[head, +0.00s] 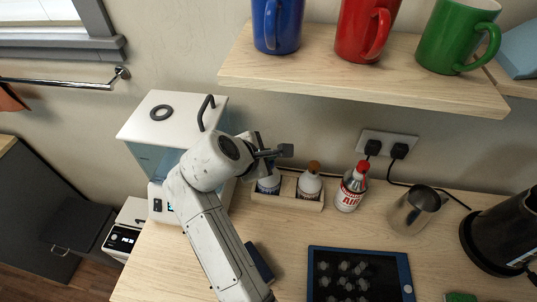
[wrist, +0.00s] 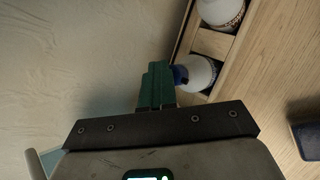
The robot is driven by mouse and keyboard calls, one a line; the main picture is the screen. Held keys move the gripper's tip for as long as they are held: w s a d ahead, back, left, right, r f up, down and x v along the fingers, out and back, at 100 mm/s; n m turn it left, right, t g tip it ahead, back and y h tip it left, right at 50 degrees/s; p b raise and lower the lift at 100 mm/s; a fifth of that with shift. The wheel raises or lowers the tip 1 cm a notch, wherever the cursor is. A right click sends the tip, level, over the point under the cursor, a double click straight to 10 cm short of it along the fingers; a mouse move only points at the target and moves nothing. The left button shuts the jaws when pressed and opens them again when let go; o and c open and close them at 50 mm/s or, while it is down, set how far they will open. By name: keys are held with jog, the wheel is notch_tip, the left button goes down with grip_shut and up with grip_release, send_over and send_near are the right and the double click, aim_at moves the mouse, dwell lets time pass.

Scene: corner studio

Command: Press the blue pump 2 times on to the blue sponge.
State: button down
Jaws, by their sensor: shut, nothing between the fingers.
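A white bottle with a blue pump top (wrist: 181,75) stands in a wooden caddy. In the head view its white body (head: 268,185) shows below my gripper, and its top is hidden. My gripper (head: 286,151) is shut and empty, above the caddy's left end. In the wrist view its closed fingers (wrist: 157,85) are just left of the blue top; I cannot tell whether they touch. A dark blue block (head: 259,262) lies on the counter, partly behind my arm. It may be the blue sponge, but I cannot be sure.
The wooden caddy (head: 300,203) also holds a brown-topped bottle (head: 310,183). A red-capped bottle (head: 352,187), metal pitcher (head: 414,211), black kettle (head: 505,235) and blue-framed tray (head: 405,280) stand rightward. A white machine (head: 165,120) is left. A shelf (head: 360,82) with mugs overhangs.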

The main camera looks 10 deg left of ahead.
jog(key=shift+p, duration=0.4)
notch_tip(320, 180, up, 3)
jog(key=p, duration=0.3)
jog(key=shift+f, duration=0.1)
jog(key=shift+r+p, duration=0.5)
jog(key=shift+r, duration=1.25)
